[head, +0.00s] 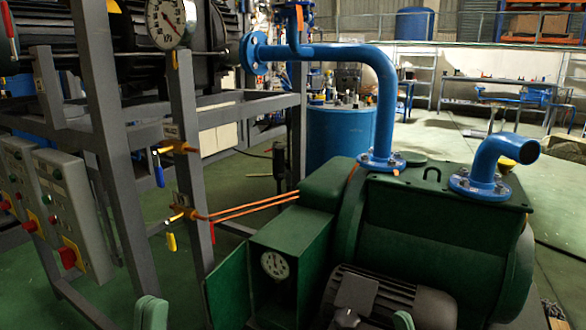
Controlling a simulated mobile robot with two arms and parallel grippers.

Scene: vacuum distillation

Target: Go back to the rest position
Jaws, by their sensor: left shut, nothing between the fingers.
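My left gripper (150,313) shows at the bottom edge, left of centre, as pale green fingertips held together. It is shut and holds nothing. It is apart from the grey frame and the green machine. A small pale green tip (402,320) at the bottom edge, in front of the dark motor, looks like part of my right gripper. Too little of it shows to tell its jaws.
A green pump housing (430,215) with blue pipes (383,95) fills the right front. A grey frame (185,130) with a gauge (166,22), valves and control boxes (62,205) stands left. A blue tank (340,138) is behind. Green floor is open at far right.

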